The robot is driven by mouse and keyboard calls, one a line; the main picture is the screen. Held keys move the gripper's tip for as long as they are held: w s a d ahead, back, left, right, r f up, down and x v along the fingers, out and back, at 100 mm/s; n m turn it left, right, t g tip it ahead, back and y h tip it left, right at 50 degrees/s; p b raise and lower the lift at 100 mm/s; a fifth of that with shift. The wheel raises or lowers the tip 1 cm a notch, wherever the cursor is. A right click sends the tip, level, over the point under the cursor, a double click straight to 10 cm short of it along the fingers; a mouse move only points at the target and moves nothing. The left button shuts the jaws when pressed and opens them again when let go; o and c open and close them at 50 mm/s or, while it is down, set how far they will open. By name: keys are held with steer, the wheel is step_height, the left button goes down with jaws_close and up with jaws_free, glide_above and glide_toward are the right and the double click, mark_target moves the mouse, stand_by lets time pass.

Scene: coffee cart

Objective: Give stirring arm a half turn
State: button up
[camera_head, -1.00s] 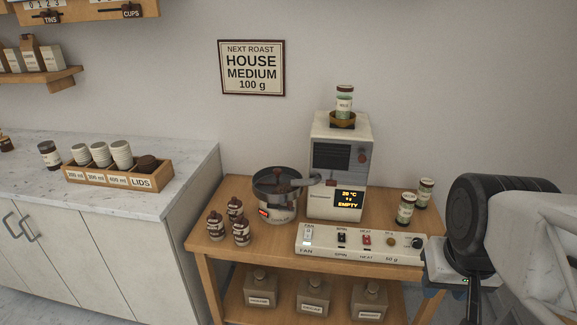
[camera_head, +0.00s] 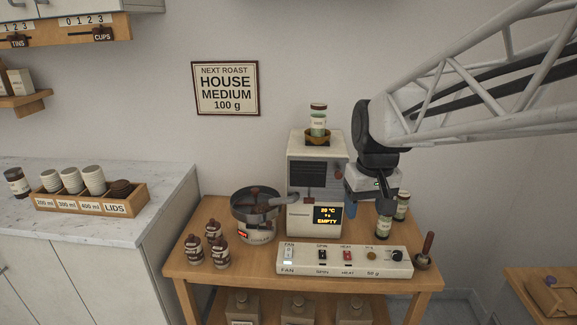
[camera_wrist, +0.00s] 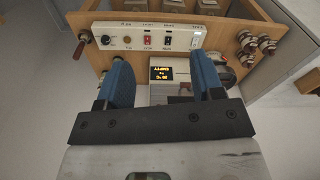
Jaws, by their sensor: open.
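The stirring arm (camera_head: 257,193) is a dark piece with reddish-brown parts inside the round black-rimmed pan (camera_head: 257,225) left of the roaster (camera_head: 315,172). Its exact angle is hard to make out. My gripper (camera_head: 360,205) is at the roaster's right side, near two labelled jars, well apart from the pan. In the wrist view my gripper (camera_wrist: 160,66) shows two blue fingers spread wide with nothing held between them. The roaster's display (camera_wrist: 161,74) shows between them and reads EMPTY. In the wrist view I cannot clearly make out the stirring arm.
A switch panel (camera_head: 343,260) runs along the cart's front. Several small brown-lidded jars (camera_head: 213,244) stand left of the pan. A jar (camera_head: 318,120) sits atop the roaster. A wooden-handled tool (camera_head: 425,250) stands at the right. A cup box (camera_head: 90,194) is on the left counter.

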steer(key=w+a+f+n+g, duration=0.1)
steer(key=w+a+f, duration=0.1)
steer(key=w+a, duration=0.35)
steer(key=w+a+f+n, duration=0.1)
steer(key=w+a, duration=0.2)
steer(key=w, duration=0.6)
steer(key=n, duration=0.4)
glide_above(255, 189)
step_height(255, 189, down, 13)
steer(key=shift+s, duration=0.1)
steer(key=shift+f, duration=0.1)
steer(key=shift+f, duration=3.8)
jaws_close()
